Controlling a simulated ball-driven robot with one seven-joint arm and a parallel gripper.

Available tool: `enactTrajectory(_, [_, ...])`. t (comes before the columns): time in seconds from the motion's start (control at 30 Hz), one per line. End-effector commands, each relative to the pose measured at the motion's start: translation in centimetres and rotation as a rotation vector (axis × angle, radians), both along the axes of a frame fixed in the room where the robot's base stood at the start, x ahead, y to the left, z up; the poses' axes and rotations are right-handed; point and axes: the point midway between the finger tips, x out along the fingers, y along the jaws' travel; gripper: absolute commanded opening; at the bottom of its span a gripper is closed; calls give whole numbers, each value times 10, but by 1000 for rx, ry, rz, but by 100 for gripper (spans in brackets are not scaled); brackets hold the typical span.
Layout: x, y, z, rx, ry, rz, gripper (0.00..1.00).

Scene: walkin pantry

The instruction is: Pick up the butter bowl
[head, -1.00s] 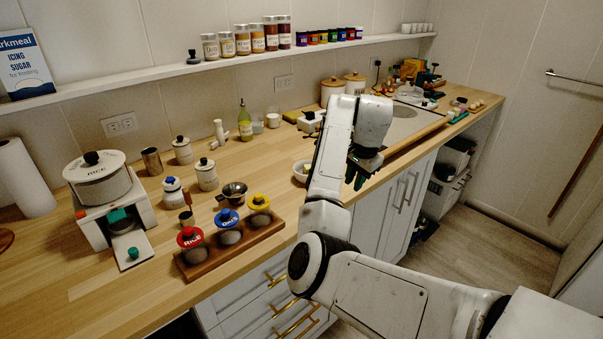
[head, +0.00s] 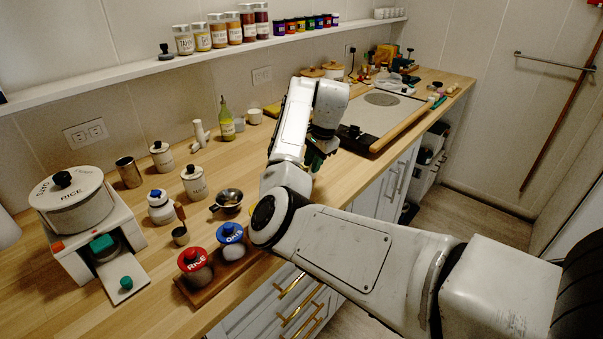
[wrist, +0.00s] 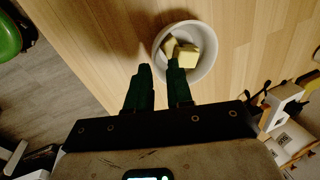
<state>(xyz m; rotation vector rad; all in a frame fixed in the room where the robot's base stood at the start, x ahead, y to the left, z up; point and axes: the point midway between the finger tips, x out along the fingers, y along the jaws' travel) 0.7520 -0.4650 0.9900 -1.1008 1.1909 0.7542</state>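The butter bowl (wrist: 205,70) is a white round bowl holding pale yellow butter pieces (wrist: 187,56). It stands on the wooden counter in the wrist view. My gripper (wrist: 159,67) has two dark green fingers with a gap between them and nothing held. The right fingertip overlaps the bowl's near-left part in the picture, and the left fingertip is just outside its left rim. I cannot tell whether either touches it. In the head view my gripper (head: 316,157) is low over the counter's front part, and my arm hides the bowl.
Canisters (head: 194,182), a green bottle (head: 226,122) and a metal bowl (head: 229,198) stand left of my arm. A rack of lidded jars (head: 215,283) lies near the front edge. The counter's front edge is close to my gripper.

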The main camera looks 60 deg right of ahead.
Motion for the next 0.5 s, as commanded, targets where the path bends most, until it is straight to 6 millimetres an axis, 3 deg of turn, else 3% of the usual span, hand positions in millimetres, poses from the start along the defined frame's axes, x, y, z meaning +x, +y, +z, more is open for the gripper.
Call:
enactTrajectory(0.17, [1,-1,-12,2,2,0,21])
enactTrajectory(0.5, [8,-7,-53,1,0,-1,21])
